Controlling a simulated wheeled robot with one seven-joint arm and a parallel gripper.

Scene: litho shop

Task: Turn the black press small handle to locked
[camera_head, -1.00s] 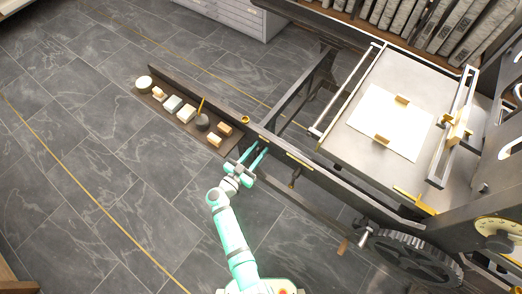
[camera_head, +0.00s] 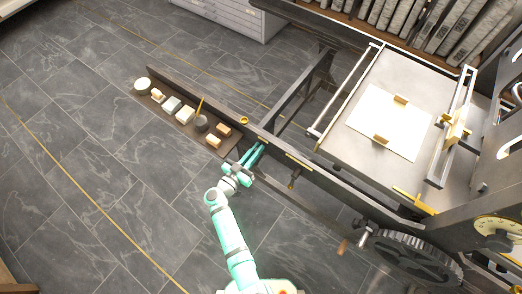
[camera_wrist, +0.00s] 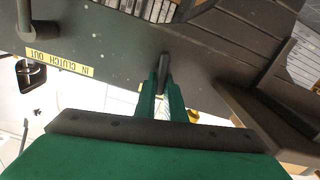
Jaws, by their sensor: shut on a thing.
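The black press (camera_head: 330,185) has a long dark side rail running diagonally through the head view. My gripper (camera_head: 259,148) is at this rail, left of its middle, with its fingers close together. In the wrist view my gripper (camera_wrist: 163,88) is shut on a small dark handle (camera_wrist: 164,62), which stands out between the green fingertips against the press's dark face. The fingers hide the handle's lower part. In the head view the handle is hidden at the fingertips. I cannot read its lock position.
A yellow "IN CLUTCH OUT" label (camera_wrist: 60,62) and a dark round knob (camera_wrist: 36,28) are left of the handle. A side shelf (camera_head: 228,148) holds small blocks and pots. A black handle with brass (camera_head: 294,178) hangs to the right. The floor at left is clear.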

